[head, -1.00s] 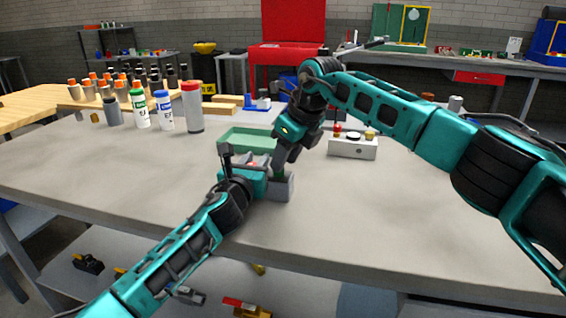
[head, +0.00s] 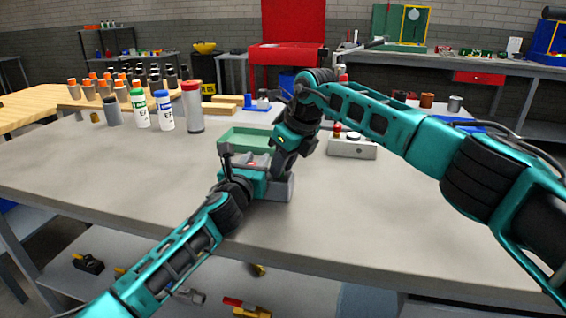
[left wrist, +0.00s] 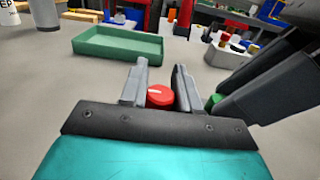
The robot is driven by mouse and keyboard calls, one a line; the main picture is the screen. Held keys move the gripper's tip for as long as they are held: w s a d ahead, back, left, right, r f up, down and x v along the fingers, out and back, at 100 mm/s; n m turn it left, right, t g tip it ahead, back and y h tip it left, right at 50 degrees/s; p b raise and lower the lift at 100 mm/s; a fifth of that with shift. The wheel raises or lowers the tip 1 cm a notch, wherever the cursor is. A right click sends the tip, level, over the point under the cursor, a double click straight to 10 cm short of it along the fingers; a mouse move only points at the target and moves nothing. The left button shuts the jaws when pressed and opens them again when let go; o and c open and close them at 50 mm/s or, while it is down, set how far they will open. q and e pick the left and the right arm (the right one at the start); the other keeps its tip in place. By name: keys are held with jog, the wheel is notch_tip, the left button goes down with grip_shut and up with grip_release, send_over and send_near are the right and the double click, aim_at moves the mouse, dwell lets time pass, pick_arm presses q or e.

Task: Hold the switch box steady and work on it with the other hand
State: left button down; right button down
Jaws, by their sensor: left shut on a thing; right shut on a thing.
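The grey switch box (head: 284,188) is near the middle of the table, mostly hidden by my grippers in the head view. Its red button (left wrist: 160,96) shows between the fingers of my left gripper (left wrist: 158,88) in the left wrist view. A green knob (left wrist: 214,101) is just right of it. My left gripper is shut on the box. My right gripper (head: 279,171) comes down from above right, shut at the green knob. Its dark fingers fill the right of the left wrist view, and the exact contact is hidden.
A green tray (head: 250,138) lies just behind the box. A pale box with buttons (head: 352,147) stands behind to the right. Bottles (head: 165,110) and a red-capped cylinder (head: 193,106) stand at back left. The front and left of the table are clear.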

jog(key=shift+w+d+n+g+y, duration=0.15)
jog(key=shift+n+g, duration=0.15)
jog(key=shift+n, duration=0.5)
jog(key=shift+a+n+g+y, duration=0.15)
jog(key=shift+n+g, duration=0.15)
jog(key=shift+n, duration=0.5)
jog(key=c, duration=1.2)
grip_release()
jog(key=shift+o, duration=0.2)
jog(key=shift+d, duration=0.1)
jog(key=shift+r, duration=0.15)
jog(key=v, duration=1.2)
pick_arm(q)
jog(key=c, duration=0.7)
grip_release()
jog(key=shift+c, duration=0.2)
